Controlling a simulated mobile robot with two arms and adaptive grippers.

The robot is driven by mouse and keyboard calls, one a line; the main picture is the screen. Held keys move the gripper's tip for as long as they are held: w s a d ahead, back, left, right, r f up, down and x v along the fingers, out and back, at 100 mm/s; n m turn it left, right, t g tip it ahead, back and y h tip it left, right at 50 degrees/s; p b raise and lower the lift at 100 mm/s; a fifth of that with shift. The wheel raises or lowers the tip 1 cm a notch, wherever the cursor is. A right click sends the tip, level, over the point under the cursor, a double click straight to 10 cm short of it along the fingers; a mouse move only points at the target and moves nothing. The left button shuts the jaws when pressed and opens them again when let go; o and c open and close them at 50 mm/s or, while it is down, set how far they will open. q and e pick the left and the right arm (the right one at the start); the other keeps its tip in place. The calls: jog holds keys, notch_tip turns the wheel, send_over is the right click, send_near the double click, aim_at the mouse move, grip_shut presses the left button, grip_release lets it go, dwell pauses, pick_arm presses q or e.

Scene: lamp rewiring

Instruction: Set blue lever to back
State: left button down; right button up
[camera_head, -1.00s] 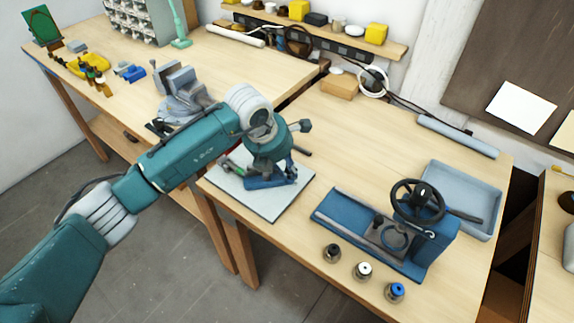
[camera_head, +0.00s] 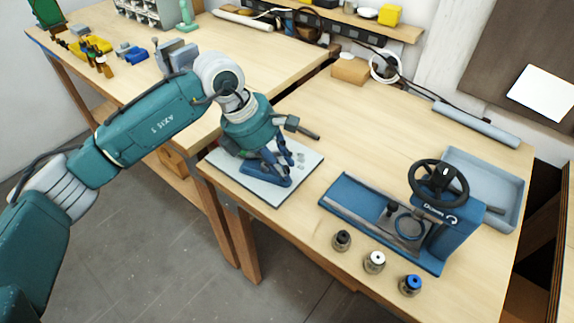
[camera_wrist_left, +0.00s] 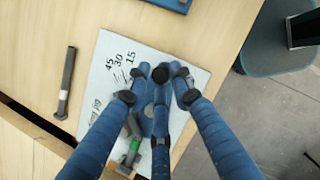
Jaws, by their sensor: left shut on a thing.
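The white plate (camera_head: 283,197) with angle marks lies near the front edge of the bench, and it also shows in the left wrist view (camera_wrist_left: 110,62). A blue fixture (camera_head: 263,184) stands on it, partly hidden by my gripper. In the left wrist view my left gripper's (camera_wrist_left: 163,74) blue fingers close around a blue lever (camera_wrist_left: 160,108) with a dark round end. Its exact outline between the fingers is hard to tell. A lever with a green part (camera_wrist_left: 130,146) lies beside it, lower left. My right gripper is not in view.
To the right stands a blue machine with a black handwheel (camera_head: 438,182), before a grey tray (camera_head: 507,180). Several small knobbed pieces (camera_head: 374,262) stand along the front edge. A grey-blue vise (camera_head: 177,58) is behind my left arm. The bench behind the plate is mostly clear.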

pick_arm(q)
jog(key=shift+s+a+m+b, duration=0.25)
jog(key=shift+s+m+b, duration=0.35)
jog(key=shift+m, duration=0.1)
jog(key=shift+s+a+g+b, duration=0.3)
jog(key=shift+a+b, duration=0.1)
jog(key=shift+b, duration=0.1)
jog(key=shift+s+a, duration=0.2)
jog(key=c, duration=1.6)
grip_release()
jog(key=shift+s+r, duration=0.1)
jog(key=shift+s, duration=0.05)
jog(key=shift+o, duration=0.2)
jog(key=shift+a, duration=0.15)
jog(key=v, duration=1.2)
